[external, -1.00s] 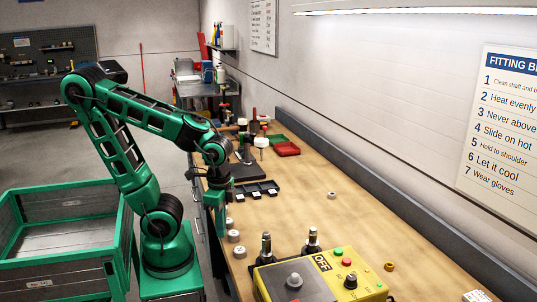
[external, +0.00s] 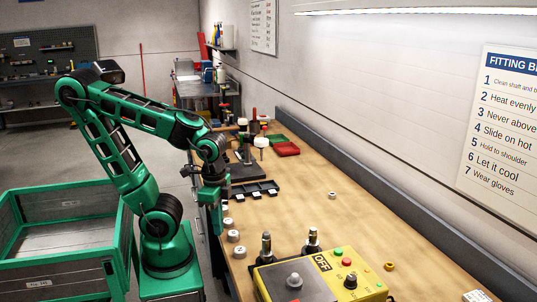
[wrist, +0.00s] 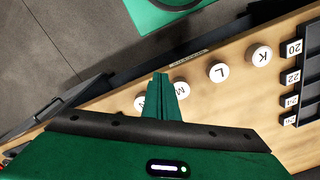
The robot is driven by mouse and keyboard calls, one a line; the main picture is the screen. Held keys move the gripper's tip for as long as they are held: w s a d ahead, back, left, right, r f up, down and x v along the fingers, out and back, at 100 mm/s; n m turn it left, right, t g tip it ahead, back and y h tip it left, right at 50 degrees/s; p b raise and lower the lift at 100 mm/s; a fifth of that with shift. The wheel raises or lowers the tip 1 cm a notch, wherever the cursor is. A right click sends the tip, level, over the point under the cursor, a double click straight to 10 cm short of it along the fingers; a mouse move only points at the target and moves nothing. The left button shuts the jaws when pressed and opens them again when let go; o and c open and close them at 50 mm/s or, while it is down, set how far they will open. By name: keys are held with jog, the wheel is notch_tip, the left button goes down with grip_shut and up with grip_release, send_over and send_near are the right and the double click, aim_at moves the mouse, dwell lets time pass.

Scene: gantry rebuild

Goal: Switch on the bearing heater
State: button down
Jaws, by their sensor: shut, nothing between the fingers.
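The bearing heater (external: 330,268) is a yellow box with a grey top at the front of the workbench in the external view. It has a green button (external: 338,253), a red button (external: 346,262), a black knob (external: 350,279) and an "OFF" label (external: 321,263). A grey round knob (external: 294,280) sits on its grey part. My gripper (external: 216,232) points down at the left edge of the bench, left of the heater and apart from it. Its fingers also show in the wrist view (wrist: 160,76), shut and empty. The heater is out of the wrist view.
White round pieces marked K (wrist: 260,55), L (wrist: 219,71) and M (wrist: 180,89) stand along the bench edge by my gripper, with another partly hidden. A black slotted tray (external: 256,190) lies farther back. The bench's right-middle is mostly clear.

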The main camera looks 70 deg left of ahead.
jog(key=w+d+r+m+t, duration=0.1)
jog(key=w+d+r+m, duration=0.5)
jog(key=w+d+r, duration=0.85)
jog(key=s+d+r+m, duration=0.2)
jog(key=s+d, duration=0.1)
jog(key=d, duration=0.8)
jog(key=s+d+r+m, duration=0.2)
jog(key=s+d+m, duration=0.1)
jog(key=d, duration=0.8)
jog(key=shift+s+d+r+t, duration=0.2)
jog(key=shift+s+d+t, duration=0.05)
jog(key=shift+s+t, duration=0.1)
jog(key=shift+w+f, duration=0.1)
jog(key=shift+f, duration=0.05)
jog(key=f, duration=0.4)
jog(key=w+f, duration=0.1)
jog(key=f, duration=0.8)
jog(key=shift+w+f, duration=0.25)
jog(key=shift+w, duration=0.15)
jog(key=shift+f, duration=0.1)
